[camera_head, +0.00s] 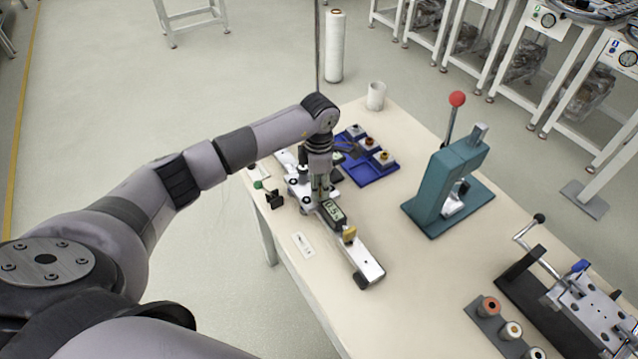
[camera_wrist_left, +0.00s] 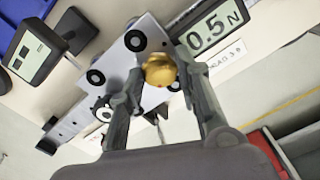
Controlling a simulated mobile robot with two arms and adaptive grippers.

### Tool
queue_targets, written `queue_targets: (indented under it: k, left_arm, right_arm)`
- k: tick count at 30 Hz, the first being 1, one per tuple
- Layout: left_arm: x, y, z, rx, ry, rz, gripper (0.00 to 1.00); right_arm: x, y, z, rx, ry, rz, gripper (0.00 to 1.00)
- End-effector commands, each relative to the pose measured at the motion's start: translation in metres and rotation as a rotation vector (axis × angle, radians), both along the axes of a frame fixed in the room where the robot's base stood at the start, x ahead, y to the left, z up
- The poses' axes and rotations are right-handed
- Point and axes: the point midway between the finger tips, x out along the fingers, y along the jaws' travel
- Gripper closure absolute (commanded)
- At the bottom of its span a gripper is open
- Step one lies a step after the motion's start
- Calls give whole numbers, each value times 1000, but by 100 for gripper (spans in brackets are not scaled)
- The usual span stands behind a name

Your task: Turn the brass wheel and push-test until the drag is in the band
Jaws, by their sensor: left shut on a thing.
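The brass wheel (camera_wrist_left: 160,70) shows in the left wrist view, on a pale metal track block (camera_wrist_left: 122,50) with dark round rollers. My left gripper (camera_wrist_left: 160,76) has its two fingers on either side of the wheel, shut on it. In the head view my left gripper (camera_head: 319,190) points down at the track fixture, and the wheel is hidden there. A display (camera_wrist_left: 212,29) beside the wheel reads 0.5 N in the wrist view. The same fixture's display (camera_head: 333,212) is small in the head view. My right gripper is not in view.
A blue tray (camera_head: 372,178) with small spools lies behind the fixture. A teal press (camera_head: 447,185) with a red-knobbed lever stands right of it. A small printed card (camera_head: 303,245) lies at the near table edge. Bare tabletop lies between fixture and press.

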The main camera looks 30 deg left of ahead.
Motion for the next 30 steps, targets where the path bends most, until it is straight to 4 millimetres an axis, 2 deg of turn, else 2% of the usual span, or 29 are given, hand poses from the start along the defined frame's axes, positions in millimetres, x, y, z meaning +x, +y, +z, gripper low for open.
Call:
queue_targets:
  k: [7, 14, 30]
  left_arm:
    - [0, 0, 0, 1, -1, 0, 97]
    - [1, 1, -1, 1, -2, -23, 97]
    - [1, 1, -4, 1, -4, -360, 97]
  right_arm:
    - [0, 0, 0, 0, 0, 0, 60]
    - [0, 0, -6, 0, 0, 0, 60]
    - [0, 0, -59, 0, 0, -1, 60]
